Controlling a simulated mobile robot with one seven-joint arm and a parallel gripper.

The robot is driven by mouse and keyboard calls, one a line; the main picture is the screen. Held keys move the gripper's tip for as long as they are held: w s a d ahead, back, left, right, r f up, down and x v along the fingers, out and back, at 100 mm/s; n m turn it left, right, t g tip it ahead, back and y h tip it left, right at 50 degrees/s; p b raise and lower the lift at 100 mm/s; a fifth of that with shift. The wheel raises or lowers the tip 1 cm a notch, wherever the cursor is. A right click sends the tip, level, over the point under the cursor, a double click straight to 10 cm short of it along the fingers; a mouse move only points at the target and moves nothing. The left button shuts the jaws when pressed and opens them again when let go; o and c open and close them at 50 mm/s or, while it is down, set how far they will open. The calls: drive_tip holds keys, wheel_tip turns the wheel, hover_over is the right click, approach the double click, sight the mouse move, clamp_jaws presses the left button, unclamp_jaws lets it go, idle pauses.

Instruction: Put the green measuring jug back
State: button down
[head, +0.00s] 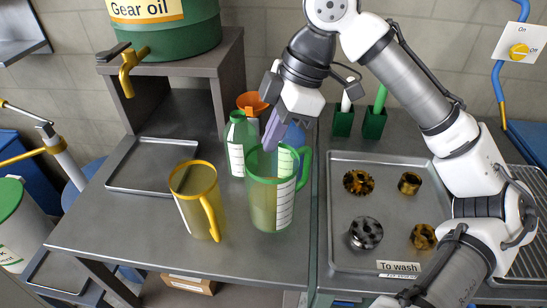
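The green measuring jug (265,205) is see-through, with a white scale strip and a green handle on its right. It looks upright on the grey bench, near the middle of the head view. My gripper (273,135) comes down from above at the jug's mouth, with its pale purple fingers at the rim. I cannot tell whether the fingers touch the jug or are closed on it. The far part of the rim is partly hidden by the gripper.
A yellow jug (192,190) stands just left. A green bottle (236,150) and an orange funnel (252,103) are close behind. An empty metal tray (150,178) lies left. The "To wash" tray (390,165) at right holds several gears and rings. An oil drum (165,35) stands on a raised stand.

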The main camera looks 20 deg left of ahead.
sight(276, 153)
drive_tip(key=shift+f, duration=3)
drive_tip(key=c, duration=1.6)
unclamp_jaws()
drive_tip(key=shift+c, duration=0.2)
drive_tip(key=v, duration=1.2)
drive_tip(key=shift+b, duration=0.3)
